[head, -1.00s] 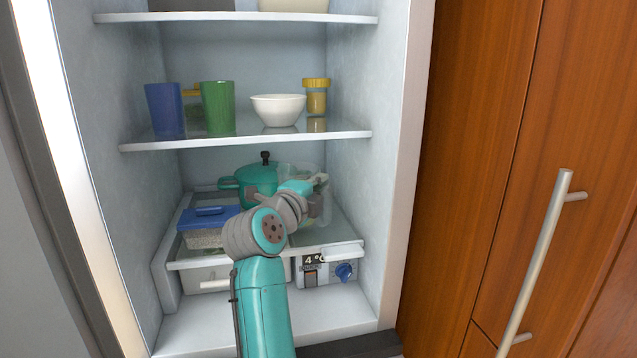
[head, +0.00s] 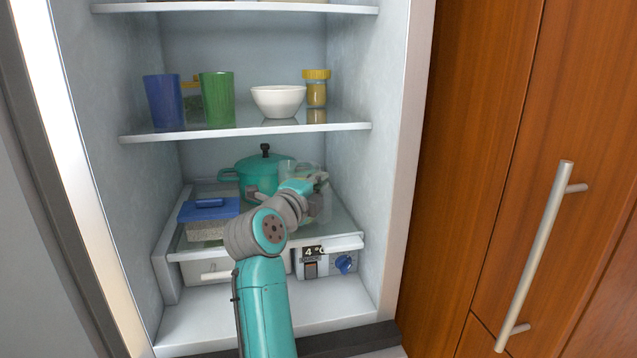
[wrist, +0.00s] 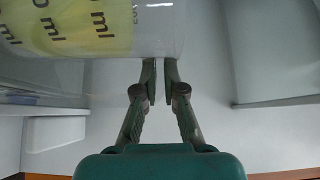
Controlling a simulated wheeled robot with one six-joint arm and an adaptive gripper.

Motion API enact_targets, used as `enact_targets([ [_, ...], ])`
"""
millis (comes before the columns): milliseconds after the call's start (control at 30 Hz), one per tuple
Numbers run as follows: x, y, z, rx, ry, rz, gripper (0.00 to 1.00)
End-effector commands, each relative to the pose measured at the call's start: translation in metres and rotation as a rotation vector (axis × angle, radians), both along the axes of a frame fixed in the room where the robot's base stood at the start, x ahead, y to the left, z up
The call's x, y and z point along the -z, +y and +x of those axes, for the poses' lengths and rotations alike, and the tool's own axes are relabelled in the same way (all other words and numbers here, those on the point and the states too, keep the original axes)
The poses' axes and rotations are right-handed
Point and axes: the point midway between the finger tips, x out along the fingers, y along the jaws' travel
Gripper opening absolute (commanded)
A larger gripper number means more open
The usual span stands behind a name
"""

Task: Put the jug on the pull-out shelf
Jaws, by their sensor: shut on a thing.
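The clear jug (head: 326,207) is at the right of the teal pot over the pull-out shelf, partly hidden behind my arm. In the wrist view the jug (wrist: 150,30) fills the upper left, with a yellow patch and ml markings. My gripper (head: 318,181) is at the jug's near side; in the wrist view its fingers (wrist: 161,72) are close together at the jug's edge, shut on it. The gripped part is hard to make out. The pull-out shelf (head: 343,243) is a glass pane with a white front edge. I cannot tell whether the jug's base touches it.
A teal lidded pot (head: 258,180) and a blue-lidded box (head: 208,222) stand on the pull-out shelf. The shelf above (head: 240,131) holds a blue cup (head: 164,102), a green cup (head: 217,99), a white bowl (head: 278,102) and a yellow-lidded jar (head: 316,90). The fridge's right wall is close to the jug.

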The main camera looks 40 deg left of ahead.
Motion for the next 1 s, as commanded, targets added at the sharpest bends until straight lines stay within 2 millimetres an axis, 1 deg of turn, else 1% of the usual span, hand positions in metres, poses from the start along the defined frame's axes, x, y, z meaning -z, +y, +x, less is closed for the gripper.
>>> enact_targets([
  [67,-0.0017,-0.0002,-0.0003,0.0,-0.003,0.003,0.0],
  [467,0.0028,-0.0001,-0.0002,0.0,-0.003,0.003,0.0],
  [500,0.0029,-0.0001,-0.0002,0.0,-0.003,0.004,0.13],
  [567,0.003,-0.0001,-0.0002,0.0,-0.002,0.003,0.28],
  [600,0.0032,-0.0001,-0.0002,0.0,-0.002,0.003,0.38],
  [1000,0.0059,0.0001,0.0002,0.0,0.002,-0.002,0.38],
])
